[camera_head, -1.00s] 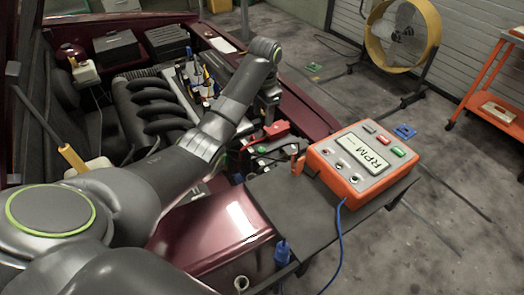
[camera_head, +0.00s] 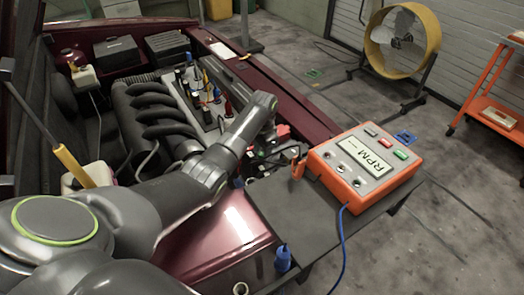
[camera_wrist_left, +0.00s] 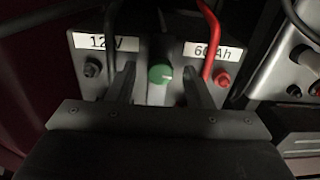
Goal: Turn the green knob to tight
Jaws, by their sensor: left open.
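The green knob (camera_wrist_left: 160,74) is in the left wrist view, a small round cap with a pale mark, in front of the dark battery (camera_wrist_left: 137,50) labelled "12 V" and "60 Ah". My left gripper (camera_wrist_left: 158,85) is open, with one finger to each side of the knob. I cannot tell whether either finger touches it. In the head view, my left wrist hangs over the battery area at the front of the engine bay and mostly hides the gripper and knob. My right gripper is out of view.
A red cable (camera_wrist_left: 211,40) and a black cable run near the battery posts. The orange RPM box (camera_head: 364,165) stands on a dark shelf (camera_head: 306,222) with a blue cable. Several coloured-handled tools (camera_head: 206,85) stand by the engine (camera_head: 150,112). A yellow fan (camera_head: 402,38) is behind.

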